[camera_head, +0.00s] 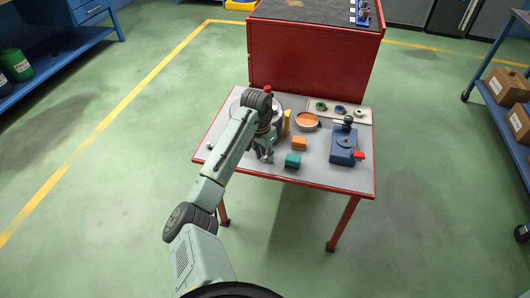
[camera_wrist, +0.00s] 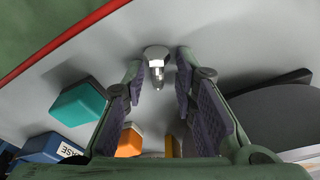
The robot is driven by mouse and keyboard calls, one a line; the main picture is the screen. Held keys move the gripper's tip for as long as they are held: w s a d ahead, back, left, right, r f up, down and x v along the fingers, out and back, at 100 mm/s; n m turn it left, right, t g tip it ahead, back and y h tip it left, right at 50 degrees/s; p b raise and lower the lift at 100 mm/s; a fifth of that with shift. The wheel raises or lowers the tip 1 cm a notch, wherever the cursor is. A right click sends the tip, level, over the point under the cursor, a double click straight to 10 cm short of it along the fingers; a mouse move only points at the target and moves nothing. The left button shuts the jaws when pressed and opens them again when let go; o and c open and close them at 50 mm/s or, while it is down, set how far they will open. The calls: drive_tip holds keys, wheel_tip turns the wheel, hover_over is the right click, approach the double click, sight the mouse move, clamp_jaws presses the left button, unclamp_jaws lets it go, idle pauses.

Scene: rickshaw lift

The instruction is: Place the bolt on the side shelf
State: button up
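A silver bolt (camera_wrist: 157,68) with a wide round head shows in the wrist view, over the grey tabletop. It sits between and slightly beyond my gripper's fingertips (camera_wrist: 160,78). The fingers are open, with a gap on both sides of the bolt. In the head view my gripper (camera_head: 266,155) is low over the front left-middle of the red-edged table (camera_head: 232,164); the bolt cannot be made out there. A blue shelf unit with boxes (camera_head: 508,128) stands at the right; I cannot tell whether it is the side shelf.
A teal block (camera_head: 293,160), an orange block (camera_head: 299,143), an orange round dish (camera_head: 307,121) and a blue device (camera_head: 343,147) lie right of my gripper. A grey round plate (camera_wrist: 275,118) is close by. A red cabinet (camera_head: 312,62) stands behind; open green floor surrounds the table.

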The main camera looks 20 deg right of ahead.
sight(261, 161)
drive_tip(key=shift+o, duration=0.6)
drive_tip(key=shift+r, duration=0.15)
wheel_tip(261, 161, up, 12)
drive_tip(key=a+b, duration=0.1)
drive_tip(key=shift+s+a+b, duration=0.35)
drive_tip(key=shift+s+b, duration=0.05)
